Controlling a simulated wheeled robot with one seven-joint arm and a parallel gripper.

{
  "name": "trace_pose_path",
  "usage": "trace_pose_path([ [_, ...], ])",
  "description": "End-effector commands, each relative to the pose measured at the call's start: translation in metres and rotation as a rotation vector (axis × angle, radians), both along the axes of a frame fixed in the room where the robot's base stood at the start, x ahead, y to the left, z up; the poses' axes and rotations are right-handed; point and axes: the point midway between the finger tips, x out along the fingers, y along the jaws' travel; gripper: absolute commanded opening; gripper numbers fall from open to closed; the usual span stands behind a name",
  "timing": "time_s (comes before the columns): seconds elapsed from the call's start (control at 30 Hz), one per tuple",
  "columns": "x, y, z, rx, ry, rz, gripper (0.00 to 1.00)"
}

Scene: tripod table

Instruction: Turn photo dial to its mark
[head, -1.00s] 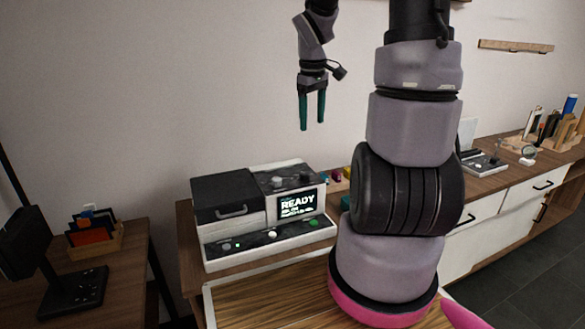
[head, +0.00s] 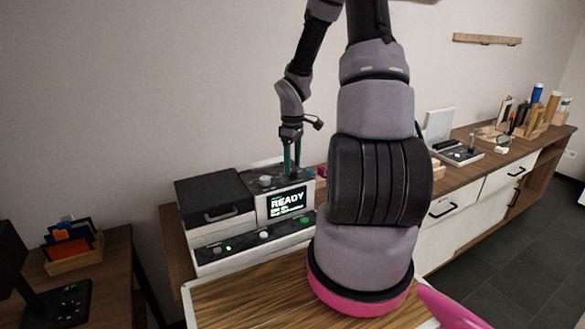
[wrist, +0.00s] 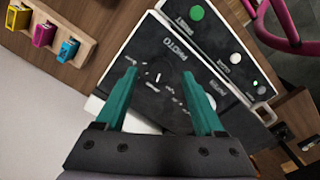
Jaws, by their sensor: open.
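The photo dial (wrist: 157,80) is a dark knob with a pale pointer line on the machine's black top panel, beside the PHOTO lettering, in the wrist view. Small pale marks surround it; I cannot read them. My gripper (wrist: 160,74) is open, its green fingers appearing on either side of the dial, with nothing held. I cannot tell whether they touch it. In the head view my gripper (head: 292,165) points down over the right part of the printer (head: 215,200), and the photo dial is not clearly visible there.
Another dial (head: 265,180) sits left of my gripper. The printer screen (head: 287,203) reads READY. The front strip has a green PRINT button (wrist: 197,12) and a white button (wrist: 236,58). Coloured cartridges (wrist: 43,35) stand in a wooden holder beside the printer.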

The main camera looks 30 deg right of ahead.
Motion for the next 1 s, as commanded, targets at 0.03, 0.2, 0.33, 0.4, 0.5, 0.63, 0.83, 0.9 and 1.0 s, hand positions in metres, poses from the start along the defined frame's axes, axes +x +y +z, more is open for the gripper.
trace_pose_path([
  [0.03, 0.000, 0.000, -0.007, 0.001, 0.002, 0.001, 0.70],
  [0.2, 0.000, 0.000, -0.017, 0.000, 0.000, 0.000, 0.70],
  [0.33, 0.000, 0.000, -0.019, 0.001, -0.001, 0.000, 0.70],
  [0.4, 0.000, 0.000, -0.019, -0.001, -0.001, 0.000, 0.70],
  [0.5, 0.000, 0.000, -0.018, 0.000, 0.000, 0.000, 0.63],
  [0.63, 0.000, 0.000, -0.018, 0.000, 0.000, -0.001, 0.13],
  [0.83, 0.000, 0.000, -0.018, -0.001, -0.001, -0.004, 0.00],
  [0.9, 0.000, 0.000, -0.018, -0.001, -0.001, -0.012, 0.00],
  [1.0, 0.000, 0.000, -0.018, -0.001, -0.001, -0.037, 0.00],
])
